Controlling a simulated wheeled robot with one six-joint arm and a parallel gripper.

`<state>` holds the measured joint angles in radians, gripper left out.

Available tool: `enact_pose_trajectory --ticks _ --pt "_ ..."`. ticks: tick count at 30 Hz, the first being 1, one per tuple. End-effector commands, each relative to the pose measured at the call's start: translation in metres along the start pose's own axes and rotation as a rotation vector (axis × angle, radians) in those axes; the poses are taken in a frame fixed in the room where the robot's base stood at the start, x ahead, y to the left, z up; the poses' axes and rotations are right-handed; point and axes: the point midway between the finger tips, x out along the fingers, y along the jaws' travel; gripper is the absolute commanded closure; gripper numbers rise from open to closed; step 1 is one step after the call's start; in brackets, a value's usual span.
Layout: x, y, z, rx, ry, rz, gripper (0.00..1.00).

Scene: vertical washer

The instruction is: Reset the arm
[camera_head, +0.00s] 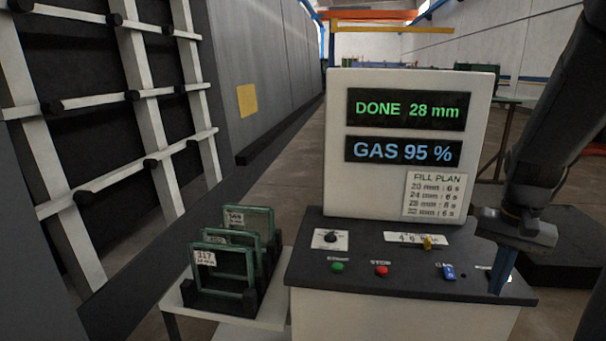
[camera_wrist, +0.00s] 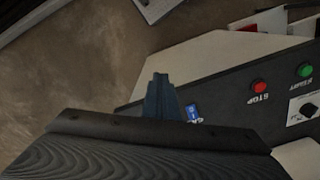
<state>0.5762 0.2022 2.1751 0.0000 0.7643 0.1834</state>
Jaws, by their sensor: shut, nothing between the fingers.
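My arm reaches down at the right of the head view. My gripper (camera_head: 501,272) points down at the right end of the dark control panel (camera_head: 400,284), to the right of a blue switch (camera_head: 449,271). In the wrist view my gripper (camera_wrist: 160,78) shows as one narrow shape, its fingers together with nothing held. The blue switch also shows in the wrist view (camera_wrist: 193,113), just right of the fingers. Whether the fingertips touch the panel I cannot tell.
The console screen (camera_head: 408,108) reads "DONE 28 mm" and "GAS 95 %". The panel has a green button (camera_head: 337,267), a red button (camera_head: 382,270) and a black knob (camera_head: 330,236). Glass units in a rack (camera_head: 222,301) stand at left. A large roller frame (camera_head: 140,100) is further left.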

Motion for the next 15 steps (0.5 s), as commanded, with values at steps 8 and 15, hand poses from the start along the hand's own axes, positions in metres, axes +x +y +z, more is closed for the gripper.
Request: enact_pose_trajectory --ticks 8,15 --pt "0.007 -0.019 0.012 -0.062 0.009 -0.002 1.00" --pt "0.017 -0.051 0.035 -0.173 0.026 -0.007 1.00"
